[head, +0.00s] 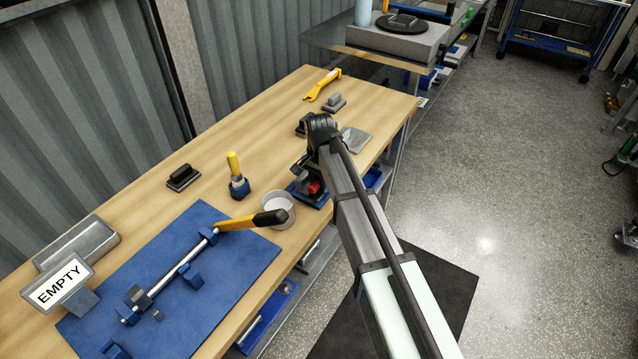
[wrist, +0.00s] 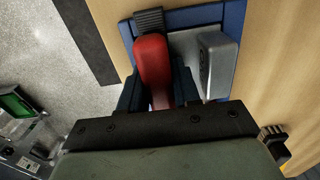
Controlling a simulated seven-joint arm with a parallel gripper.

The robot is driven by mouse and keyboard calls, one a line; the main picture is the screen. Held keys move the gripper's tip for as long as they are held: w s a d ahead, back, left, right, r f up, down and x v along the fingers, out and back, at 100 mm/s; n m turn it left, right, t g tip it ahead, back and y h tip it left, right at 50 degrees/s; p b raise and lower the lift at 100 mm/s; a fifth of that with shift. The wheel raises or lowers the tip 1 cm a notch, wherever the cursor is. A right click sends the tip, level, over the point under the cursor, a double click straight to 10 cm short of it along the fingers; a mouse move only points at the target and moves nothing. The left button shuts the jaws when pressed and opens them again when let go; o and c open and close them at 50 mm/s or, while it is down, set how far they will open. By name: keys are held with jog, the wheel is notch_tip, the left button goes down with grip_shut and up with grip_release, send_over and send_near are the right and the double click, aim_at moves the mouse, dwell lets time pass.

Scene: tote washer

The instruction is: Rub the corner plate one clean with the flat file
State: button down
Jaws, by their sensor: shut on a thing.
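My gripper (wrist: 157,88) is shut on a red handle (wrist: 153,58) in the wrist view. A dark ridged piece (wrist: 148,20) shows at the handle's far end; I take this tool to be the flat file. It is over a blue tray or fixture (wrist: 208,16) that bears a pale grey flat piece (wrist: 184,44) and a grey rounded block (wrist: 216,66). Whether the tool touches them I cannot tell. The red handle also shows in the head view (head: 315,187), partly behind my arm. Which piece is corner plate one I cannot tell.
The wooden bench (head: 215,135) holds a blue mat (head: 225,265) with a clamped rod, a white cup (head: 278,210), a yellow-handled tool (head: 236,175), dark blocks (head: 182,178), a grey plate (head: 356,139) and a yellow wrench (head: 322,84). An "EMPTY" sign (head: 60,284) stands left.

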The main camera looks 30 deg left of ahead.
jog(key=shift+w, duration=1.85)
jog(key=shift+s, duration=2.05)
jog(key=shift+r, duration=0.1)
jog(key=shift+r, duration=3.45)
jog(key=shift+n, duration=0.3)
